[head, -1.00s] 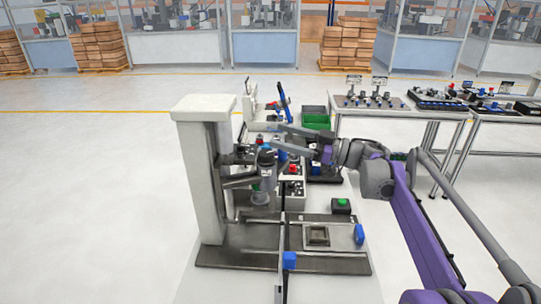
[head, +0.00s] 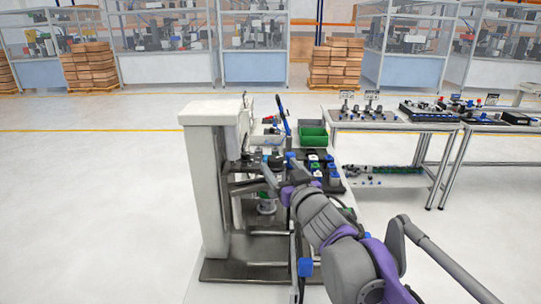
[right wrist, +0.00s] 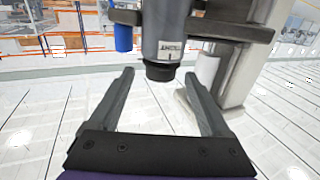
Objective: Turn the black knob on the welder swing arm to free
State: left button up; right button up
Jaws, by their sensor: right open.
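The welder (head: 206,190) is a tall pale column machine with dark grey arms, left of centre in the head view. Its grey swing arm head (right wrist: 164,25) hangs down at the top centre of the right wrist view, with a small printed label. The black knob (right wrist: 160,72) sits at the lower end of this head. My right gripper (right wrist: 157,78) is open and empty. Its two fingertips appear on either side of the knob, with gaps visible on both sides. In the head view my right gripper (head: 278,165) is at the welder, and the knob cannot be made out there.
A blue part (right wrist: 123,37) hangs left of the knob, and a white column (right wrist: 238,75) stands to the right. A green bin (head: 313,137) stands behind the welder. A table (head: 385,125) with parts is at the right. Open floor lies left.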

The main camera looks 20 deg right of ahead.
aim_at(270, 157)
jog(key=w, duration=0.7)
jog(key=shift+a+p, duration=0.35)
grip_shut()
jog(key=shift+f+b, duration=0.1)
jog(key=shift+b, duration=0.2)
jog(key=n+y+b, duration=0.1)
jog(key=b, duration=0.3)
jog(key=shift+a+y+b, duration=0.1)
jog(key=shift+y+b, duration=0.25)
jog(key=shift+y, duration=0.05)
jog(key=shift+a+n, duration=0.1)
jog(key=shift+n, duration=0.2)
